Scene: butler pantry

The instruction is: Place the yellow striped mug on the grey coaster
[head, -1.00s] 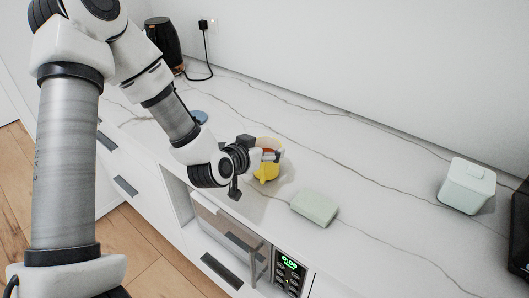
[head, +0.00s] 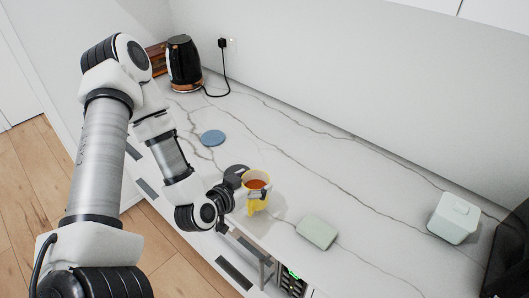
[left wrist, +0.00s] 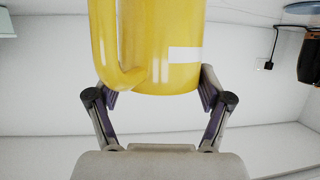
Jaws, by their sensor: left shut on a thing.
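The yellow mug (head: 258,200) has a pale band and an orange-brown content. It is upright in the head view, over the counter's front part. My left gripper (head: 246,191) is shut on its side. The left wrist view shows the yellow wall of the mug (left wrist: 180,35) between my two fingers (left wrist: 158,92), with the handle at left. Whether the mug clears the counter is hard to tell. My right gripper is out of view.
A blue coaster (head: 213,138) lies farther back on the marble counter (head: 330,180). A black kettle (head: 184,64) stands at the back left.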

